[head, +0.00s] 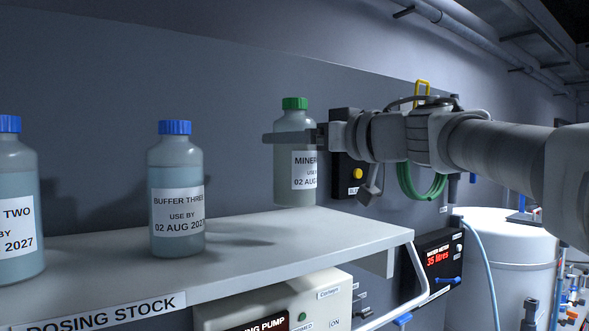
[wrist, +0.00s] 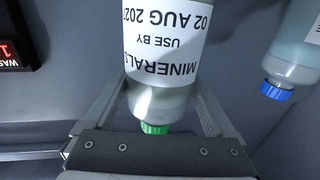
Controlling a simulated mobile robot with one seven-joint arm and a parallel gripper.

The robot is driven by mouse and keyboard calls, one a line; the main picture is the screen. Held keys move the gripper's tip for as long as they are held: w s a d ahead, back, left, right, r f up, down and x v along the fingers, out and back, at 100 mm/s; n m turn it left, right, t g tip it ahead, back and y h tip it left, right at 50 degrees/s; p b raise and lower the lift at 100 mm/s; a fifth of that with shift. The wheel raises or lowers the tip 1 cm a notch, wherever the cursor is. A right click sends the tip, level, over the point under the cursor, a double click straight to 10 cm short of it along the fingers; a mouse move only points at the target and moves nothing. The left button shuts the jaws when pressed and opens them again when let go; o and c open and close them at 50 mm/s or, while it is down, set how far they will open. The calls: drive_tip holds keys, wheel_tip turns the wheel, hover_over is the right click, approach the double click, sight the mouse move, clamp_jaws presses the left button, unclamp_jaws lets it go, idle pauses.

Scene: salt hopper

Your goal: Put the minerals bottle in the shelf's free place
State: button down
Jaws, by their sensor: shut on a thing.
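The minerals bottle (head: 295,175) is grey and translucent with a green cap and a white label. My gripper (head: 294,138) is shut on it near its shoulder and holds it upright, over or beyond the right part of the white shelf (head: 290,235). Its base appears to be above the shelf top. In the wrist view the bottle (wrist: 160,95) appears upside down between my two fingers (wrist: 158,108), with the label reading MINERALS. The Buffer Three bottle (head: 177,195), with a blue cap, stands on the shelf to the left. Bare shelf top lies to its right.
Another blue-capped bottle (head: 16,205), its label ending in TWO, stands at the shelf's left. A dosing pump (head: 275,303) is below the shelf. A water meter (head: 440,260), a green hose (head: 425,185) and a white tank (head: 510,250) are at the right.

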sight(297, 164)
drive_tip(key=shift+a+f+b, duration=0.1)
drive_tip(key=shift+f+b, duration=0.5)
drive_tip(key=shift+f, duration=1.35)
drive_tip(key=shift+f, duration=0.15)
unclamp_jaws()
drive_tip(key=shift+f, duration=0.15)
drive_tip(key=shift+s+d+r, duration=0.15)
drive_tip(key=shift+d+r, duration=0.05)
drive_tip(key=b+v, duration=0.1)
drive_tip(key=v, duration=1)
drive_tip(key=shift+s+d, duration=0.2)
